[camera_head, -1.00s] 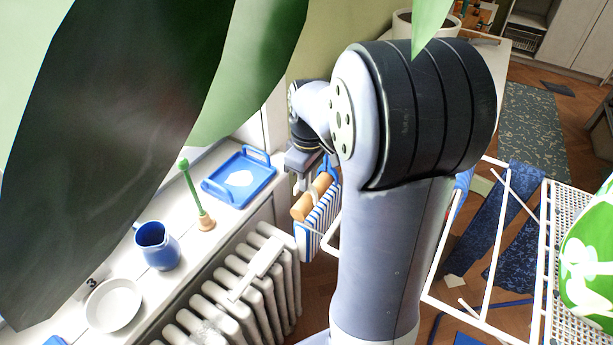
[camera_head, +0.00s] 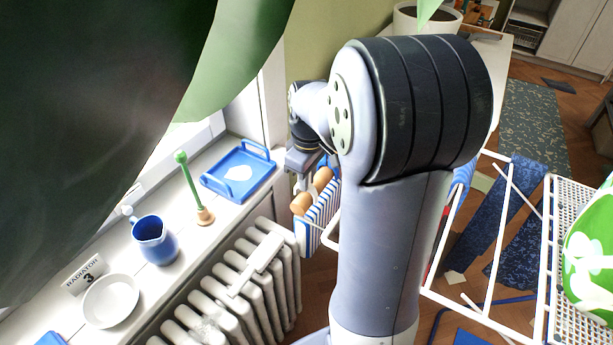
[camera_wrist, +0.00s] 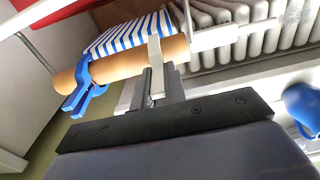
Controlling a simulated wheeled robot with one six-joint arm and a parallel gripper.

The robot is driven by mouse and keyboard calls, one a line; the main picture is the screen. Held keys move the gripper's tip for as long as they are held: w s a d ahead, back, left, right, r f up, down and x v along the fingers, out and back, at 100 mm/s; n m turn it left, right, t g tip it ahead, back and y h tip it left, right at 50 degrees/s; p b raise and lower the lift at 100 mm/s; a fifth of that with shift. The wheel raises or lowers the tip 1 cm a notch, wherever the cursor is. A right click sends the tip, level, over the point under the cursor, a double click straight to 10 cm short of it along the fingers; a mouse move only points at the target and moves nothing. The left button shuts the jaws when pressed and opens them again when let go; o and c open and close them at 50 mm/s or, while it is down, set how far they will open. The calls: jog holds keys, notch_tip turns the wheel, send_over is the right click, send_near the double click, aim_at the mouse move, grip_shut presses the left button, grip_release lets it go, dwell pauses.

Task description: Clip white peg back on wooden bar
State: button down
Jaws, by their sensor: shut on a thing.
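The wooden bar (camera_wrist: 118,67) runs across the wrist view, with a blue-and-white striped cloth (camera_wrist: 128,33) hanging at it. In the head view the bar (camera_head: 301,204) shows beyond my arm, with the striped cloth (camera_head: 318,212). My gripper (camera_wrist: 160,88) is shut on the white peg (camera_wrist: 155,52), which crosses in front of the bar. I cannot tell whether the peg's jaws are around the bar or only against it. A blue peg (camera_wrist: 83,87) is on the bar to the left. In the head view my gripper (camera_head: 303,172) is small and partly hidden.
A white radiator (camera_head: 240,275) stands beside the cloth, below a sill with a blue tray (camera_head: 237,190), blue jug (camera_head: 155,240), white dish (camera_head: 110,300) and green-handled plunger (camera_head: 190,185). A white drying rack (camera_head: 490,250) stands right. Large leaves cover the upper left.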

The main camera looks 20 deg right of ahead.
jog(key=shift+f+b, duration=0.3)
jog(key=shift+f, duration=0.2)
jog(key=c, duration=1.4)
grip_release()
jog(key=shift+o, duration=0.2)
jog(key=r, duration=1)
jog(key=shift+s+d+r+p, duration=0.1)
jog(key=shift+s+r+p, duration=0.1)
jog(key=shift+r+p, duration=0.2)
